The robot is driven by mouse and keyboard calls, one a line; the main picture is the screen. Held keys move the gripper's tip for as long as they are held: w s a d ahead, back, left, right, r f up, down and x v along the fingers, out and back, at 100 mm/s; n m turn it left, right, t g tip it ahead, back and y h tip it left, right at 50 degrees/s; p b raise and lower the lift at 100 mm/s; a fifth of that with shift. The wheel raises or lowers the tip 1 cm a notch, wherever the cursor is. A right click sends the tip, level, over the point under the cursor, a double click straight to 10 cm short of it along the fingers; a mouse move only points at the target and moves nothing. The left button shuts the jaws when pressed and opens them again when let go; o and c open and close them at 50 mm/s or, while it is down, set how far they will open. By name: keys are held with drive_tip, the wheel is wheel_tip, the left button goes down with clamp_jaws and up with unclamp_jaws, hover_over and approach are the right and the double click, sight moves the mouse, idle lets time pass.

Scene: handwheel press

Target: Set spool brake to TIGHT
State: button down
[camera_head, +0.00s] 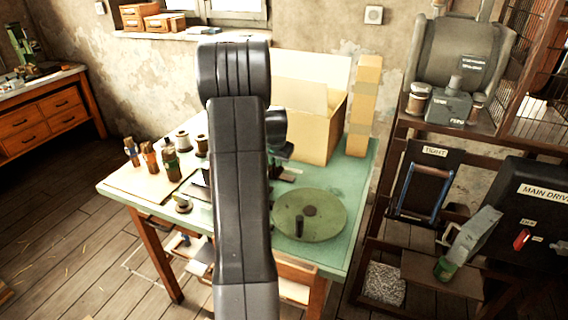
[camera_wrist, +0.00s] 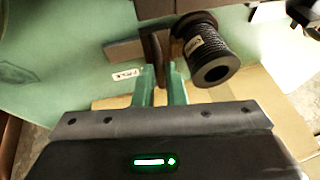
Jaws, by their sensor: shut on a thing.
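In the wrist view, my gripper (camera_wrist: 160,78) has its two green fingers on either side of a narrow brown lever (camera_wrist: 158,50) and is shut on it. The lever stands beside a black wound spool (camera_wrist: 212,52) with a paper label on its side. A small white tag (camera_wrist: 127,73) lies on the green surface left of the fingers; its word is hard to read. In the head view, my own arm hides the lever and most of the gripper.
The green worktable (camera_head: 335,255) carries a round green disc (camera_head: 309,213) with a short dark handle, and an open cardboard box (camera_head: 305,115). Several small spools and bottles stand at left.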

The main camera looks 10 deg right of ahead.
drive_tip(key=shift+a, duration=0.1)
drive_tip(key=c, duration=1.7)
unclamp_jaws()
drive_tip(key=shift+w, duration=0.1)
drive_tip(key=shift+c, duration=0.2)
drive_tip(key=shift+o, duration=1.3)
drive_tip(key=shift+a, duration=0.2)
drive_tip(key=shift+d+r, duration=0.1)
drive_tip(key=shift+r, duration=0.05)
drive_tip(key=b+v, duration=0.1)
drive_tip(key=v, duration=1.2)
drive_tip(key=shift+r, duration=0.25)
